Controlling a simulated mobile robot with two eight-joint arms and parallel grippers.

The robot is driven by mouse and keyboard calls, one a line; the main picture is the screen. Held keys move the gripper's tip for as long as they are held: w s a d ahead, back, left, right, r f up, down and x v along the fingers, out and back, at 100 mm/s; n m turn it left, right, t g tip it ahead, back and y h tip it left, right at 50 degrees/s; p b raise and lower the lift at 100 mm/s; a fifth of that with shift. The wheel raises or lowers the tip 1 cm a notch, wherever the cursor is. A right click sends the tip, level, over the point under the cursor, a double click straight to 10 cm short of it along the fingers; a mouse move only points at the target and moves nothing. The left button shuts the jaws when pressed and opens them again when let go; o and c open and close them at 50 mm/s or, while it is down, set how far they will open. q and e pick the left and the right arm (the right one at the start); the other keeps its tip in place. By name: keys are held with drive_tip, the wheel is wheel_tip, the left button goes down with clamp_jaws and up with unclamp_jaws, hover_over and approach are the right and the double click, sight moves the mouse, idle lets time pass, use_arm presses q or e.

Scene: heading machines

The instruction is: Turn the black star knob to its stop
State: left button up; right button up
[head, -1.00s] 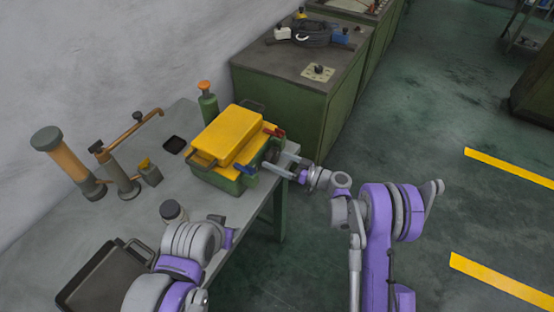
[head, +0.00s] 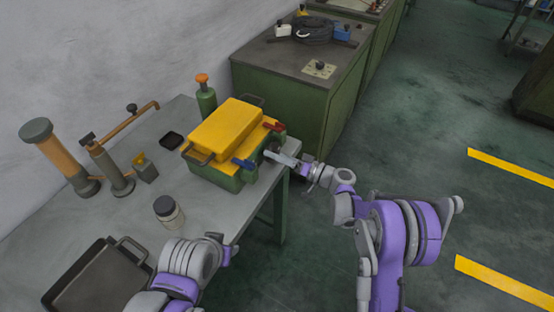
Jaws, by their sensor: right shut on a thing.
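A green box with a yellow lid (head: 225,127) stands on the grey table, with a red handle (head: 274,126) and a blue handle (head: 243,163) on its near right side. My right gripper (head: 269,154) is at that side, between the two handles, with its fingers shut. The black star knob does not show clearly; the fingertips cover the spot they hold, which fits a small knob on the box's side. My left gripper (head: 226,250) is low over the table's front, away from the box; its fingers are too hidden to judge.
A dark tray (head: 72,288) and a dark-lidded jar (head: 168,211) are near my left arm. A green bottle with an orange cap (head: 205,97) stands behind the box. A green cabinet (head: 272,105) stands beyond the table. Floor to the right is clear.

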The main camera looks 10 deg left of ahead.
drive_tip(key=o, duration=1.1)
drive_tip(key=b+v, duration=0.1)
drive_tip(key=v, duration=0.9)
drive_tip(key=shift+s+d, duration=0.15)
drive_tip(key=shift+d, duration=0.25)
